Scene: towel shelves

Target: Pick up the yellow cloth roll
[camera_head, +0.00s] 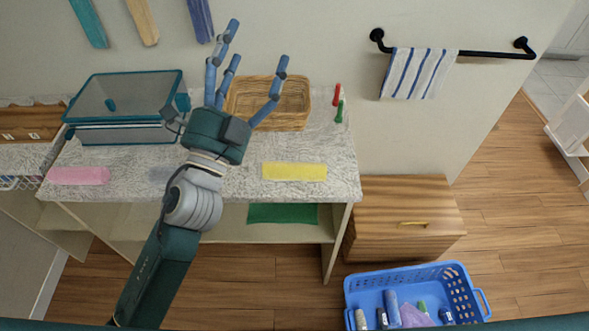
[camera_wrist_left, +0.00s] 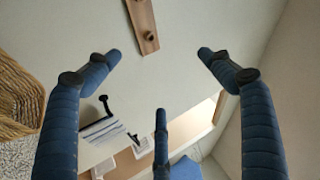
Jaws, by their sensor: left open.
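The yellow cloth roll (camera_head: 295,171) lies flat near the front edge of the light shelf top, right of centre in the head view. My left gripper (camera_head: 255,62) reaches in over the shelf top, its fingers spread and pointing up in the picture, towards the wall. It is open and empty, above and to the left of the yellow roll in the picture. The left wrist view shows the same spread fingers (camera_wrist_left: 160,75) with nothing between them; the yellow roll does not show there. My right gripper is not in view.
A pink roll (camera_head: 78,176) lies at the left front. A teal glass-sided box (camera_head: 128,107) and a wicker basket (camera_head: 290,124) stand at the back, with red (camera_head: 337,95) and green (camera_head: 340,112) small items at right. A blue crate (camera_head: 365,308) is on the floor.

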